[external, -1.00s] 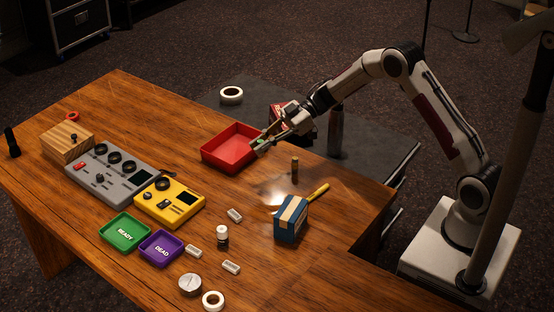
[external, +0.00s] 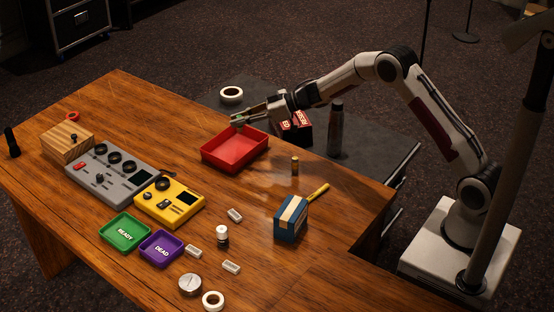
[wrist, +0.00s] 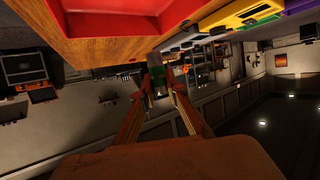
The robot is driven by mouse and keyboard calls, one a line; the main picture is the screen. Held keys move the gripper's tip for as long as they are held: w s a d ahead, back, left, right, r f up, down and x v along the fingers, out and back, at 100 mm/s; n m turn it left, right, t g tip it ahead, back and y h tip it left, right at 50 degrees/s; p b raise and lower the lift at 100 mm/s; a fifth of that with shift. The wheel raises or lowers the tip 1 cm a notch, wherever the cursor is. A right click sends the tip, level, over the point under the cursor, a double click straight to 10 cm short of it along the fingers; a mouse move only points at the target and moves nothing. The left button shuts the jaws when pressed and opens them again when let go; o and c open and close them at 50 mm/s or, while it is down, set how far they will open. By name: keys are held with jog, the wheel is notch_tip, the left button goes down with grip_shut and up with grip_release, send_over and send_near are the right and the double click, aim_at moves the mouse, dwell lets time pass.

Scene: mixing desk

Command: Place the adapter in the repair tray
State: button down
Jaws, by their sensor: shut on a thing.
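My gripper (external: 242,119) is shut on a small silver-grey piece with a green band, apparently the adapter (wrist: 157,78). In the wrist view the piece sticks out beyond the fingertips. In the external view the fingertips appear over the far rim of the red tray; their exact height is hard to tell. The red tray (external: 232,163), apparently the repair tray, lies on the wooden desk and looks empty. No label shows on it. In the wrist view the tray (wrist: 105,24) is at the top, apart from the held piece.
A green READY tray (external: 124,247) and a purple DEAD tray (external: 161,262) lie near the yellow tester (external: 170,215) and grey mixer (external: 85,186). A small brass cylinder (external: 295,166) stands right of the red tray. A dark red-labelled box (external: 297,128) and a bottle (external: 335,130) stand behind.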

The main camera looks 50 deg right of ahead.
aim_at(235, 147)
jog(key=shift+w+d+f, duration=0.15)
jog(key=shift+d, duration=0.2)
jog(key=shift+f, duration=3.15)
jog(key=shift+f, duration=1.85)
jog(key=shift+f, duration=0.15)
jog(key=c, duration=2)
grip_release()
